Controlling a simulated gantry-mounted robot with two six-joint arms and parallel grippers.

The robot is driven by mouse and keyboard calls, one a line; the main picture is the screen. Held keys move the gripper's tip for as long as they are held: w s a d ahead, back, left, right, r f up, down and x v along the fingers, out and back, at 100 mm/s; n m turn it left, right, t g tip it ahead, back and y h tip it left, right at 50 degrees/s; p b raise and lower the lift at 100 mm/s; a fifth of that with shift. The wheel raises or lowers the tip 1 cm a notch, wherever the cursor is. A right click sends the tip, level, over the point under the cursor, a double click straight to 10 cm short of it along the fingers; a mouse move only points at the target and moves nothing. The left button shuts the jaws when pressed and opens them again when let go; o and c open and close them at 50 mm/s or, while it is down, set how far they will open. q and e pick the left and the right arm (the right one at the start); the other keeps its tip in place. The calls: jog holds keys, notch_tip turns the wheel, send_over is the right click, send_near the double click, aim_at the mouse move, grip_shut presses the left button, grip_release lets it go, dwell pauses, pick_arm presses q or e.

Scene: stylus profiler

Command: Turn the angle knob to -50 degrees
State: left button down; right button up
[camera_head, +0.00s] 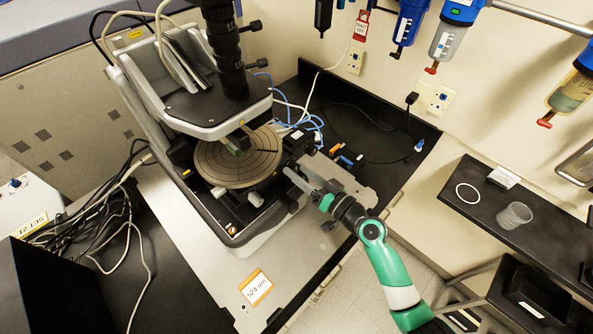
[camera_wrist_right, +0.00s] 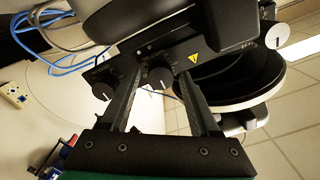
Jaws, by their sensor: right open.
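A black knob (camera_wrist_right: 162,77) with a pale pointer line sits on the dark front panel of the stylus profiler (camera_head: 185,108). In the right wrist view it appears between the two fingers of my right gripper (camera_head: 297,181). The fingers are apart, one on each side of the knob in the picture; I cannot tell whether they touch it. A second black knob (camera_wrist_right: 102,84) is left of the fingers. The knob labels and angle marks are too small to read, so I cannot tell which is the angle knob. My left gripper is not in view.
The round stage (camera_head: 238,160) is left of my right gripper. Blue cables (camera_head: 311,124) lie behind it. A yellow warning label (camera_wrist_right: 193,57) is on the panel. A shelf (camera_head: 477,197) with a clear cup (camera_head: 515,215) is at the right. Tangled cables (camera_head: 85,208) lie at left.

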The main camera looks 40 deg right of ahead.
jog(key=shift+w, duration=0.1)
dwell(0.6)
grip_shut()
